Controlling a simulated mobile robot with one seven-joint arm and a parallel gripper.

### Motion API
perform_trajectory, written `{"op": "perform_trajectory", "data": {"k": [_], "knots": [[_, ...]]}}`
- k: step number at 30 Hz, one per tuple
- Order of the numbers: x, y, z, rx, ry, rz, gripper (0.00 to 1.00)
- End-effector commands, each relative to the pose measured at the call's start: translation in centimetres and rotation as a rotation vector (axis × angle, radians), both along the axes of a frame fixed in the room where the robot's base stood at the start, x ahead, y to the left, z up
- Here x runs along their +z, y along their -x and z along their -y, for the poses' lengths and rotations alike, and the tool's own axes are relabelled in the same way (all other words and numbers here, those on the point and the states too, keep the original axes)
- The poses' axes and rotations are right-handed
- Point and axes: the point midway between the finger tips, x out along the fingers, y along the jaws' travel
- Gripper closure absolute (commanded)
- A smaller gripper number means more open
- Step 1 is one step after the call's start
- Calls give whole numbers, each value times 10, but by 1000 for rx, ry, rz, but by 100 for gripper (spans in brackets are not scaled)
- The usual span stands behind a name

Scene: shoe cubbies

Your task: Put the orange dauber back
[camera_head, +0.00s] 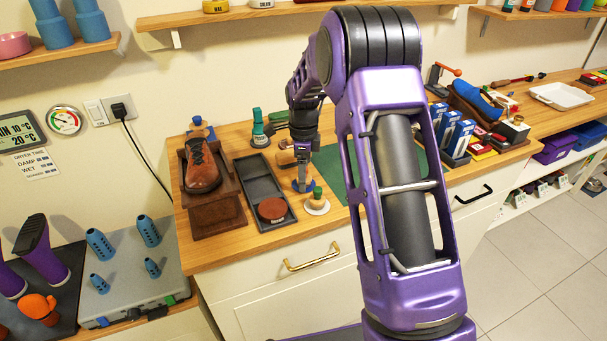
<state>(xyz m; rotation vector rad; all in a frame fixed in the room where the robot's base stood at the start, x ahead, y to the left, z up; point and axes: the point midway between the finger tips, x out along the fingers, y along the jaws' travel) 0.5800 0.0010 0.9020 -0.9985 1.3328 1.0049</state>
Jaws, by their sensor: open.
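My gripper (304,185) points down over the wooden counter, small in the picture and open. No dauber is clearly orange from here; the gripper and arm hide part of this area. A dark compartment tray (262,178) lies left of the gripper, with a reddish-brown round tin (272,209) in its front compartment.
A brown shoe (202,168) sits on a wooden stand to the left. Blue boxes (455,135) stand farther right. My arm covers the middle of the view.

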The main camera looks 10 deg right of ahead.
Motion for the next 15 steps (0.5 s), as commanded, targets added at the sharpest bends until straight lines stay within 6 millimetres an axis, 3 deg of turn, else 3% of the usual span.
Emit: {"op": "perform_trajectory", "data": {"k": [15], "knots": [[100,-1,0,0,0,3,20]]}}
